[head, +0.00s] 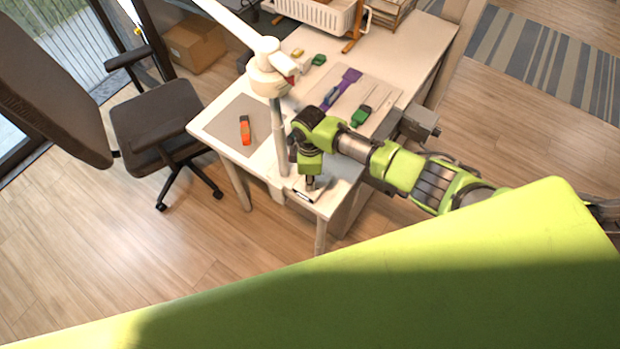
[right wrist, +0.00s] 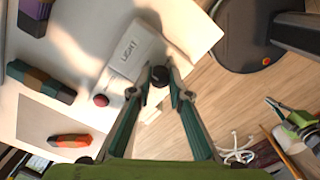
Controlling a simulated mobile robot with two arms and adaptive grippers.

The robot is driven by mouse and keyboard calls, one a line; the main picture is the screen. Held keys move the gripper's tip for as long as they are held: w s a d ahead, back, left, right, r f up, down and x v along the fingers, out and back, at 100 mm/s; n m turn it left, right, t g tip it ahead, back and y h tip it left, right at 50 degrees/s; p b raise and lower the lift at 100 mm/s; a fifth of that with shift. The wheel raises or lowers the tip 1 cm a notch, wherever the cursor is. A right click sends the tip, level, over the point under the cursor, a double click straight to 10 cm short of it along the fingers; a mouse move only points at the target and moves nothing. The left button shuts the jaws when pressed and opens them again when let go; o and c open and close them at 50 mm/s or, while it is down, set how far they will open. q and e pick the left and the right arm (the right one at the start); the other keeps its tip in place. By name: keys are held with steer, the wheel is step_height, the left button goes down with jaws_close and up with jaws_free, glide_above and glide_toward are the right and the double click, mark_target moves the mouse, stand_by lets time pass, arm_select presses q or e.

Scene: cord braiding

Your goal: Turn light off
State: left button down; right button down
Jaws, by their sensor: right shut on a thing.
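A white box marked LIGHT (right wrist: 138,48) lies near the table's corner in the right wrist view. A round black knob (right wrist: 159,75) is at its lower right edge. My right gripper (right wrist: 160,92) has its two teal fingers closed on this knob, one fingertip on each side. In the head view my right gripper (head: 310,184) points down at the table's front corner, where it hides much of the switch area. The white lamp (head: 268,78) stands on the table just behind it.
The white table (head: 258,160) carries a grey mat (head: 222,124) with an orange tool (head: 245,130), and a board with purple and green items. A red ball-like knob (right wrist: 101,100) lies close to my fingers. A dark chair (head: 160,115) stands left, with open floor in front.

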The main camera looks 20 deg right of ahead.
steer(key=shift+a, duration=0.1)
stand_by(0.3)
steer(key=c, duration=1.9)
jaws_free()
step_height(320, 180, up, 8)
steer(key=shift+f, duration=0.25)
